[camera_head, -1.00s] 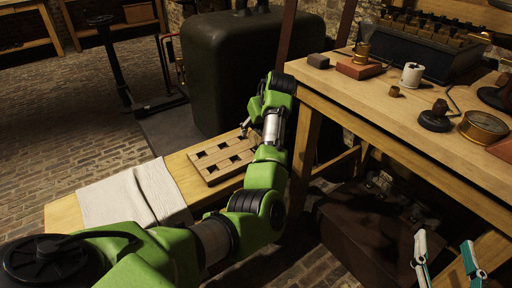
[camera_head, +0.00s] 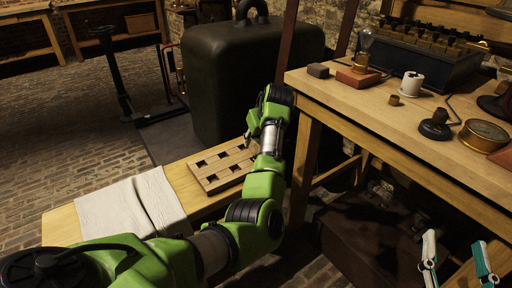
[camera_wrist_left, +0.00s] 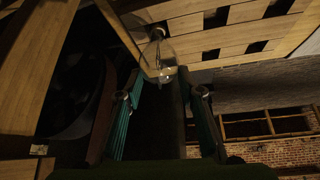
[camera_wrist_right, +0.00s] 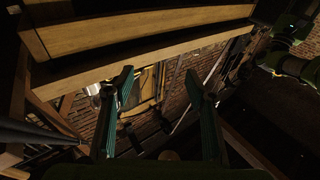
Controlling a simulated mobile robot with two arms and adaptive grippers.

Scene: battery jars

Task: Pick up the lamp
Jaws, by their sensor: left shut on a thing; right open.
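A clear glass lamp (camera_wrist_left: 158,52) with a brass-coloured end shows in the left wrist view, pointing away from the camera. My left gripper (camera_wrist_left: 161,76) appears shut on its near glass end; the exact contact is dark. In the head view, my left forearm hides most of that gripper and the held lamp. Another glass lamp (camera_head: 366,43) stands upright on a red-brown block on the workbench. My right gripper (camera_head: 457,250) is open and empty at the lower right, below the bench top. Its spread fingers also show in the right wrist view (camera_wrist_right: 160,76).
A wooden rack with square holes (camera_head: 224,166) and a pale cloth (camera_head: 130,205) lie on a low bench. The workbench (camera_head: 400,118) carries a white spool (camera_head: 411,84), a brass gauge (camera_head: 484,134) and a dark box (camera_head: 424,58). A dark green tank (camera_head: 235,75) stands behind.

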